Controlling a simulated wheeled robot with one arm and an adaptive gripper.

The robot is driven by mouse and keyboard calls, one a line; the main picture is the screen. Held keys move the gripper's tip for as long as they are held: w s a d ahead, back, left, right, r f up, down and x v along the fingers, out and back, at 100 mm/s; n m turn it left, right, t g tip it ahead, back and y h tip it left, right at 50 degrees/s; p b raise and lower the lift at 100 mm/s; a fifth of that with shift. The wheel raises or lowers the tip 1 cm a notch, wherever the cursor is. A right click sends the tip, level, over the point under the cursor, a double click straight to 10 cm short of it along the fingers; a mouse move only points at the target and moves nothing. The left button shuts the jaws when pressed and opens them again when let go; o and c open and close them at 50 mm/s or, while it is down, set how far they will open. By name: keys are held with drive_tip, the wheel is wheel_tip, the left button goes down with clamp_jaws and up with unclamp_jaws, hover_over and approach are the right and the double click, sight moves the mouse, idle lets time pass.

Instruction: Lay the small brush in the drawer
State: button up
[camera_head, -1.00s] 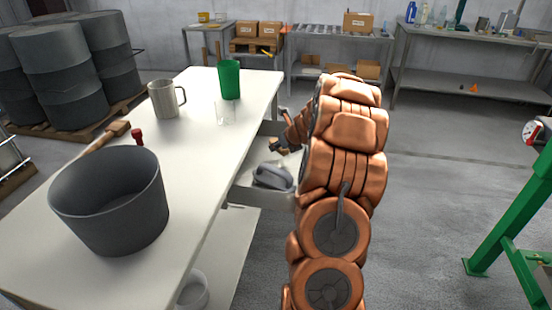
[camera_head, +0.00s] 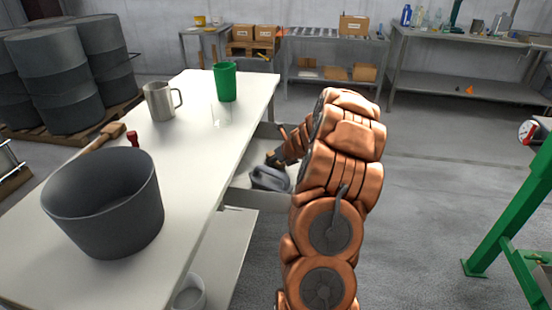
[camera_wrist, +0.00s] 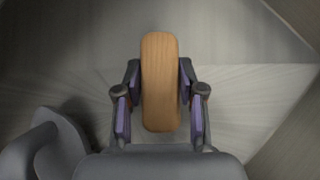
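The small brush shows as a wooden, rounded block (camera_wrist: 160,75) in the wrist view. My gripper (camera_wrist: 160,88) has a finger against each long side of it and appears shut on it. The bristles are hidden. The open drawer (camera_head: 252,197) juts from the right side of the white table. In the head view my gripper (camera_head: 274,161) is low, inside or just over the drawer, mostly hidden behind my arm. I cannot tell whether the brush touches the drawer floor.
A grey handled object (camera_head: 268,178) lies in the drawer, close to my gripper; it also shows at lower left in the wrist view (camera_wrist: 45,150). The table holds a grey pot (camera_head: 105,235), a mallet (camera_head: 100,138), a steel mug (camera_head: 160,102) and a green cup (camera_head: 225,82).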

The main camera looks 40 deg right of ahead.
drive_tip(key=o, duration=0.3)
drive_tip(key=shift+o, duration=0.2)
drive_tip(key=shift+r, duration=0.2)
drive_tip(key=p+v, duration=0.1)
drive_tip(key=v, duration=1.1)
idle(0.4)
